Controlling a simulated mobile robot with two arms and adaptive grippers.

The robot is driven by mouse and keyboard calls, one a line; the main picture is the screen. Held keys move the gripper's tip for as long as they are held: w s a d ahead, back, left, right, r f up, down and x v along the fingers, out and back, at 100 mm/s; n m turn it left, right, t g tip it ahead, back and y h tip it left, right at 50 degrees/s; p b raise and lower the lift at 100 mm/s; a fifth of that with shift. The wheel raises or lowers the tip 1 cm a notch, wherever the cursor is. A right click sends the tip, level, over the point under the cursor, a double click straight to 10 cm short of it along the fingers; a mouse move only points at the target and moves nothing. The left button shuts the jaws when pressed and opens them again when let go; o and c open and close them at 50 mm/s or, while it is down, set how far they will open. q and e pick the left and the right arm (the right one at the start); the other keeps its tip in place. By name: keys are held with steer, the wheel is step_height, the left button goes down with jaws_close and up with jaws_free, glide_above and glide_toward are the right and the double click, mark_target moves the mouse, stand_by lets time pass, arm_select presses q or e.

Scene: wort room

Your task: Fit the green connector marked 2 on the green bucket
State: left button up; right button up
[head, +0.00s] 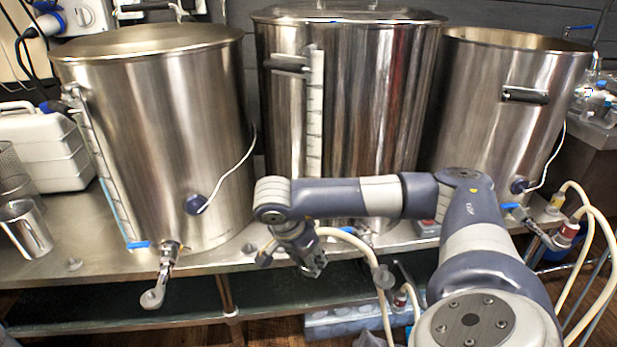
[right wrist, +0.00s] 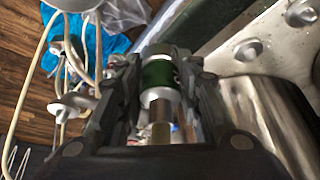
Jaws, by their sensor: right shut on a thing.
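My right gripper (head: 308,262) is in front of the lower part of the middle steel vessel, near the table's front edge. In the right wrist view (right wrist: 163,72) its fingers are shut on the green connector (right wrist: 158,75), a cylinder with a dark green band, pale ends and a faint pale mark. In the head view the connector is too small to make out in the jaws. Three large steel vessels stand on the table: left (head: 165,140), middle (head: 385,110) and right (head: 490,110). None shows a green marking, so I cannot tell which is the green bucket. My left gripper is out of view.
The left vessel has a blue-handled tap with a spout (head: 155,295) over the table edge. A pale hose (head: 385,315) hangs beside my gripper. More hoses (head: 600,250) loop at the right. A metal cup (head: 27,230) stands at far left. My forearm covers the middle vessel's lower front.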

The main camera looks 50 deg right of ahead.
steer(key=shift+r+p, duration=0.55)
steer(key=shift+r, duration=0.75)
steer(key=shift+r+p, duration=0.45)
steer(key=shift+p, duration=0.1)
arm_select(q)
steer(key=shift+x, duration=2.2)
arm_select(e)
steer(key=shift+r, duration=0.2)
